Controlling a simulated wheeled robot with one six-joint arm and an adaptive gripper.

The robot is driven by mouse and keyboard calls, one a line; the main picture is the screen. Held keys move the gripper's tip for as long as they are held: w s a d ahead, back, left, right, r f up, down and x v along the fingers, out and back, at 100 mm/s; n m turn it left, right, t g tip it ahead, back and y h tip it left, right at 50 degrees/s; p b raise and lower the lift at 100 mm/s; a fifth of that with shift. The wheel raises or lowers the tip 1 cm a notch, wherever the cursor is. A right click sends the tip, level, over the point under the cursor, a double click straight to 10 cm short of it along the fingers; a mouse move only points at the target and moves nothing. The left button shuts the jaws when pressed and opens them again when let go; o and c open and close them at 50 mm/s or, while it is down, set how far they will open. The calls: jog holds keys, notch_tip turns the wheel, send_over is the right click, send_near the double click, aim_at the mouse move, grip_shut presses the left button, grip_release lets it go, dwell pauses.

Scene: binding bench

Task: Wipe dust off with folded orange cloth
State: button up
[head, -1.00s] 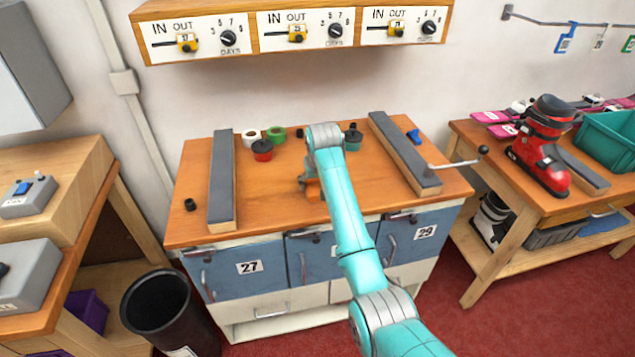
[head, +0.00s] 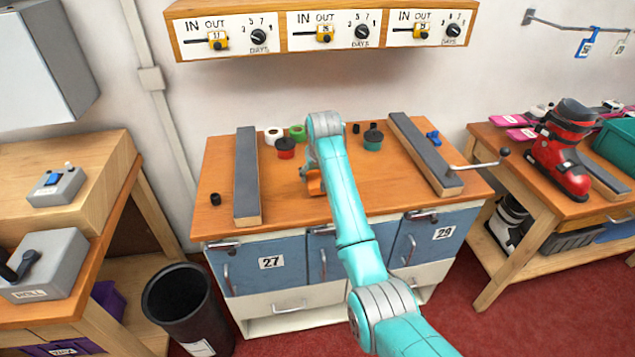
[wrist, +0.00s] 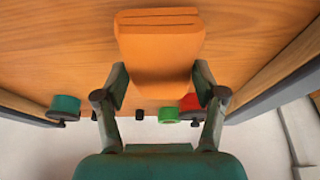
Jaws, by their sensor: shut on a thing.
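The folded orange cloth (wrist: 160,52) is between the fingers of my gripper (wrist: 160,88) in the wrist view, gripped at its near end. It reaches out over the wooden bench top (wrist: 50,40). In the head view a small part of the orange cloth (head: 314,184) shows beside my arm, low over the middle of the bench top (head: 285,205). I cannot tell whether it touches the wood. My gripper is mostly hidden behind my arm in the head view. No dust can be made out on the bench.
Two long grey-topped bars (head: 247,175) and (head: 425,150) stand on the bench, left and right. A red pot (head: 285,151), a green roll (head: 298,133), a white roll (head: 273,136) and a teal pot (head: 373,141) stand at the back. A small black cylinder (head: 215,199) is at left.

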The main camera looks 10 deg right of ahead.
jog(key=shift+d+r, duration=0.1)
jog(key=shift+r, duration=2.4)
jog(key=o, duration=0.5)
jog(key=c, duration=0.5)
